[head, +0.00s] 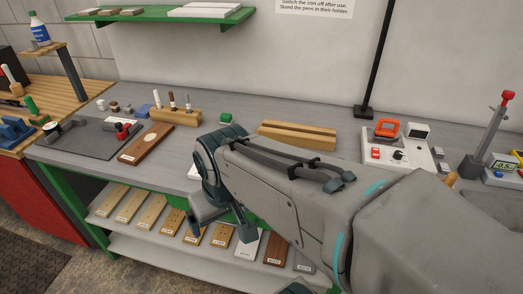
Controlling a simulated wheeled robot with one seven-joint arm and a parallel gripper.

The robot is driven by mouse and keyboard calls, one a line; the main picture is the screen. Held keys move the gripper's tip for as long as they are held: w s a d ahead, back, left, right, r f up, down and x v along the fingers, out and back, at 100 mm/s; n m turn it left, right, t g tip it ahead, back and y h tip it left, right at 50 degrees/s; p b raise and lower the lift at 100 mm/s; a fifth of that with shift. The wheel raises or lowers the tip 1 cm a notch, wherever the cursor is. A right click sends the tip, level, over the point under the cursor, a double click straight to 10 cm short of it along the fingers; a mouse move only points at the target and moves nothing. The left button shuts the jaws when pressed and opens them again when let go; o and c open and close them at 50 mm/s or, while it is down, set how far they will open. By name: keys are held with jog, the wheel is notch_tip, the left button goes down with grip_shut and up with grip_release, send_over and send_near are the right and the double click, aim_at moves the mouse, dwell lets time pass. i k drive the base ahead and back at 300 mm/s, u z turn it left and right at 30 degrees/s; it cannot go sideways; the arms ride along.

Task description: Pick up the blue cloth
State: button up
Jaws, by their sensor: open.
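A small folded blue cloth (146,110) appears to lie on the grey workbench top, just left of the wooden pen holder (176,116). It is small in the head view, so its folds cannot be made out. My gripper (226,220) hangs at the bench's front edge, to the right of and nearer than the cloth, and well apart from it. It is open, with nothing visible in it. My arm hides part of the bench behind it.
A brown wooden board (146,145) and a dark mat (82,139) with tools lie left on the bench. A wooden block (297,134) and a soldering station (402,152) stand right. Several labelled boards fill the lower shelf (150,245). A green shelf (160,13) hangs above.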

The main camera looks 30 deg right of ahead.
aim_at(143, 112)
jog(key=u, duration=0.95)
jog(key=k, duration=1.2)
jog(key=u, duration=0.9)
jog(key=i, duration=2.2)
jog(key=z, duration=0.75)
jog(key=i, duration=1.4)
jog(key=z, duration=1.95)
jog(key=i, duration=0.85)
jog(key=z, duration=0.75)
